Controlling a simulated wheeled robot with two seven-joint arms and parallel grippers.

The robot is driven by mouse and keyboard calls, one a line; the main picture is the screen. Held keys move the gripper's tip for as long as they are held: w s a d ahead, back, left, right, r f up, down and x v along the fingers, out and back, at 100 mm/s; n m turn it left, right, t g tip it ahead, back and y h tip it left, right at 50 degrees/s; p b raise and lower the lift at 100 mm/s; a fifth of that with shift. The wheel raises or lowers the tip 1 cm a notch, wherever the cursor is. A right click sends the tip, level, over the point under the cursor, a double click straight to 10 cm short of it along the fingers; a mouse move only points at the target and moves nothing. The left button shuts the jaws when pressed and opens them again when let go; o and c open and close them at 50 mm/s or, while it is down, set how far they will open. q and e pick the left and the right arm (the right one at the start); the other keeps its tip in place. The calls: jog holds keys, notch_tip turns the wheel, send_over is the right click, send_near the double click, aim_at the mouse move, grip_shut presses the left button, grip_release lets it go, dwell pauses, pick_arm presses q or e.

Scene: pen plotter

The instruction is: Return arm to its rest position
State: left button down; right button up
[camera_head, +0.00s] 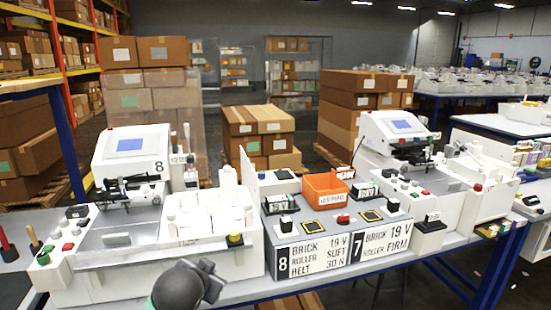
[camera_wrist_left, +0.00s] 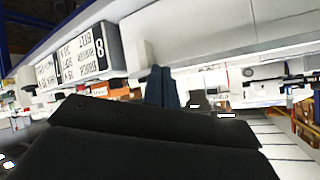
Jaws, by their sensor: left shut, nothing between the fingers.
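A dark rounded part of my arm (camera_head: 188,285) shows at the bottom of the head view, in front of the bench edge. In the left wrist view my left gripper (camera_wrist_left: 140,135) is a large black shape across the bottom. It is shut and holds nothing. It is apart from the bench and its machines. A white machine marked 8 (camera_head: 131,150) stands on the left of the bench, and a similar white machine (camera_head: 398,130) stands on the right. My right gripper is not in view.
The bench (camera_head: 205,292) has a blue edge. Between the machines, a grey control box (camera_head: 312,228) carries buttons, labels 8 and 7, and an orange bin (camera_head: 325,188). Its label panel (camera_wrist_left: 75,55) appears upside down in the left wrist view. Cardboard boxes (camera_head: 265,135) stand behind.

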pick_arm(q)
jog(key=s+f+n+g, duration=0.1)
jog(key=s+f+g, duration=0.1)
jog(key=s+f, duration=0.65)
jog(key=s+f+n+g, duration=0.1)
jog(key=s+f+g, duration=0.2)
jog(key=s+f, duration=0.55)
jog(key=s+d+f+n+g+h, duration=0.1)
jog(key=s+f+g, duration=0.3)
jog(key=s+f, duration=1)
jog(key=shift+s+d+p, duration=0.35)
jog(key=shift+s+d, duration=0.3)
jog(key=shift+s, duration=0.55)
jog(key=shift+f, duration=0.15)
